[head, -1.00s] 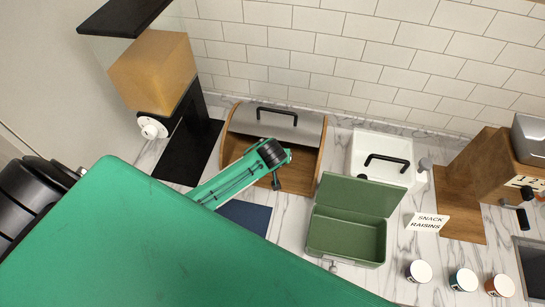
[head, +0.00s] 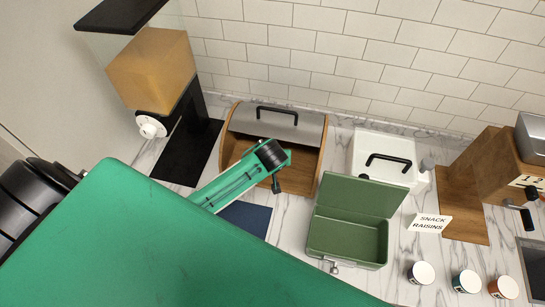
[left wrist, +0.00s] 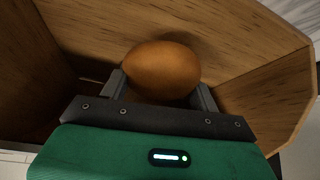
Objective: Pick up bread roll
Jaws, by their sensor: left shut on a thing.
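The bread roll (left wrist: 161,70) is a smooth brown oval in the left wrist view. It lies between the two fingers of my left gripper (left wrist: 161,88), which is shut on it. The roll is inside the wooden bread box (left wrist: 250,50). In the head view my left gripper (head: 277,183) reaches into the open front of the bread box (head: 312,165), which has a grey lid with a black handle. The roll is hidden there behind my arm. My right gripper is not in view.
An open green box (head: 345,240) stands right of the bread box, with a white container (head: 385,150) behind it. A dispenser (head: 155,75) stands at left. A dark blue mat (head: 247,217) lies in front. Several cups (head: 421,273) stand at lower right.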

